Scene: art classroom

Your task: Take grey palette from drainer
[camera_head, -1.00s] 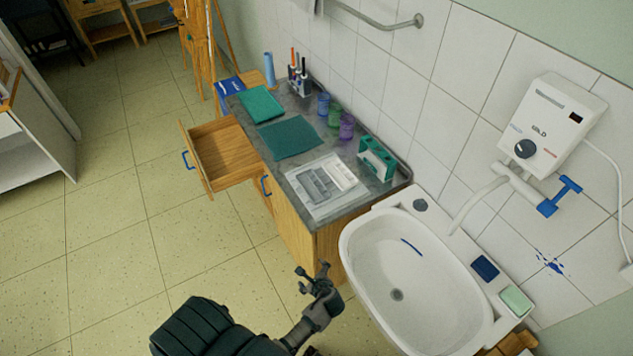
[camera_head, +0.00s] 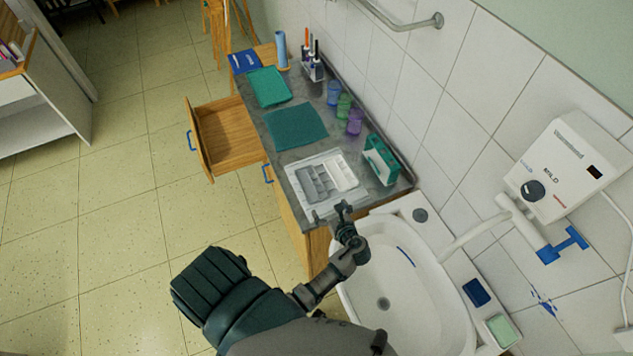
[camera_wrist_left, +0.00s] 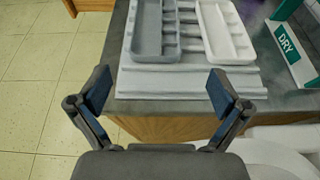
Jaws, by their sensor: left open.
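In the left wrist view the grey palette (camera_wrist_left: 149,33) is at the top, left of the white palette (camera_wrist_left: 226,35). My left gripper (camera_head: 345,212) is open and empty, just short of the counter's front edge. Its spread fingers (camera_wrist_left: 155,92) frame the mat's near edge, apart from the palette. My right gripper is not in view.
A white sink (camera_head: 395,285) adjoins the counter. A green-and-white "DRY" stand (camera_head: 381,159) is right of the palettes. Green cloths (camera_head: 296,128), cups (camera_head: 344,107) and a marker holder (camera_head: 313,68) stand farther back. An open drawer (camera_head: 228,134) juts out left.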

